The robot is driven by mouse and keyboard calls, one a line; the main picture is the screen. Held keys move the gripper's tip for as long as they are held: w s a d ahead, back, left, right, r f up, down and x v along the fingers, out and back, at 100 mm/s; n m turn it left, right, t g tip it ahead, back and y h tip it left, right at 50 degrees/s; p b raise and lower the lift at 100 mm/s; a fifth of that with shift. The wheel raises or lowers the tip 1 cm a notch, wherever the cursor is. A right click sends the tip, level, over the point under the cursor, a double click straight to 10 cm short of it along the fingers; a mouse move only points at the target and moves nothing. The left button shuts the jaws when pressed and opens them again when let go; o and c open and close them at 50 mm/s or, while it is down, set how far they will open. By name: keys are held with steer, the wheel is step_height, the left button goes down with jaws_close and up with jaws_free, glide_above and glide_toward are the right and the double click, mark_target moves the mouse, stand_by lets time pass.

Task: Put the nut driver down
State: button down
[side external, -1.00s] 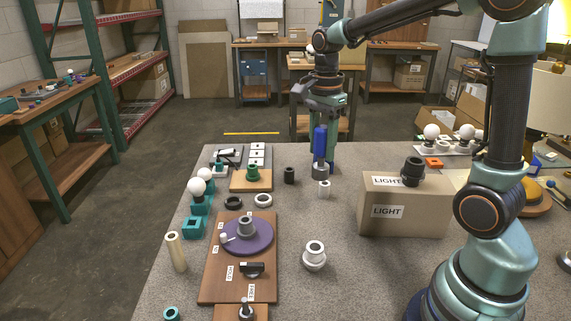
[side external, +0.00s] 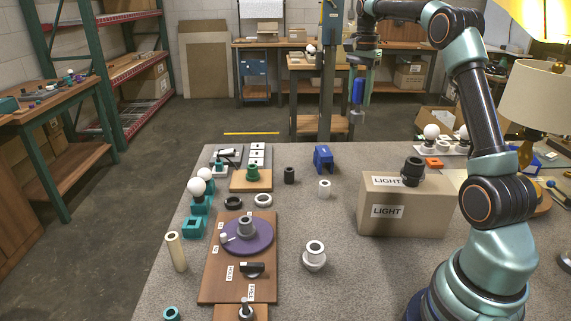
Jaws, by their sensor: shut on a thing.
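The nut driver (side external: 357,91) has a blue handle and a grey socket end that points down. My gripper (side external: 359,82) is shut on its handle and holds it upright, high above the far edge of the table, right of the blue holder. A blue holder (side external: 323,157) stands on the table near the back edge, with nothing in it that I can see. The driver is well clear of the table and of the holder.
A white cylinder (side external: 324,189) and a black cylinder (side external: 289,175) stand in front of the holder. A cardboard box (side external: 405,205) with a black part (side external: 413,171) on top stands to the right.

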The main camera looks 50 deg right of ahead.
steer(key=s+d+f, duration=0.2)
steer(key=s+d, duration=0.2)
steer(key=d, duration=0.8)
steer(key=f, duration=1.9)
steer(key=shift+s+f, duration=0.2)
steer(key=shift+f, duration=0.05)
steer(key=shift+f, duration=0.1)
steer(key=shift+c, duration=2.1)
jaws_free()
